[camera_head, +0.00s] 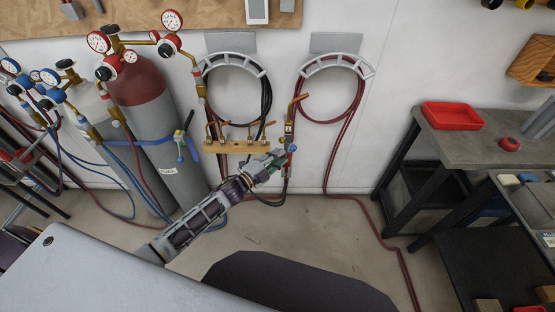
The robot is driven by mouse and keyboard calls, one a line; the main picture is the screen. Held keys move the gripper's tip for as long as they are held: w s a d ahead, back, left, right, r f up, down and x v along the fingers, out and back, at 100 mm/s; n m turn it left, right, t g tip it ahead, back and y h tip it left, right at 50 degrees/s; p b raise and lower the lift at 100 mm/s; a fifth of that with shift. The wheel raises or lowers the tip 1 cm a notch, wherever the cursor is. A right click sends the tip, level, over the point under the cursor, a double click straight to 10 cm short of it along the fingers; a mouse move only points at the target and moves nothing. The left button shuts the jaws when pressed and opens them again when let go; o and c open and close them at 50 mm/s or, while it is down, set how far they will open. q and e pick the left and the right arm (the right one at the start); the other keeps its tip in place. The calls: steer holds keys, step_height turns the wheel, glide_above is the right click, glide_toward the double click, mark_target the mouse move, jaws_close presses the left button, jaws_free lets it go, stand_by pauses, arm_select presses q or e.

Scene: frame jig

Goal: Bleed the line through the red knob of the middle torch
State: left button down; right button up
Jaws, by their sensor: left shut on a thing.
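My left gripper (279,161) is shut on a brass torch (290,113), at its lower part. The torch stands roughly upright just right of the wooden torch rack (225,147), with its bent copper tip at the top. The fingers hide part of the handle. Two other torches, a left one (209,132) and a right one (264,131), stand at the rack with a gap between them. My right gripper is out of view.
Gas cylinders with gauges, one with a maroon top (137,85), stand left of the rack. Coiled hoses hang on two wall holders (336,64). A grey bench (470,150) with a red tray (452,116) is at right. A red hose (374,220) crosses the floor.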

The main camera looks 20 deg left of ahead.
arm_select(q)
steer(key=m+b, duration=0.1)
steer(key=m, duration=0.3)
steer(key=shift+f+b, duration=0.1)
steer(key=shift+b, duration=0.2)
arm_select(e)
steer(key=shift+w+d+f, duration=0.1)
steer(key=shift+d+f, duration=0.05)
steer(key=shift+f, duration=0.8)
arm_select(q)
steer(key=c, duration=1.2)
jaws_free()
steer(key=shift+c, duration=0.2)
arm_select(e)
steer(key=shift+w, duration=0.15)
arm_select(q)
steer(key=shift+s, duration=0.1)
steer(key=v, duration=1.1)
steer(key=shift+s+a, duration=0.15)
steer(key=shift+s, duration=0.2)
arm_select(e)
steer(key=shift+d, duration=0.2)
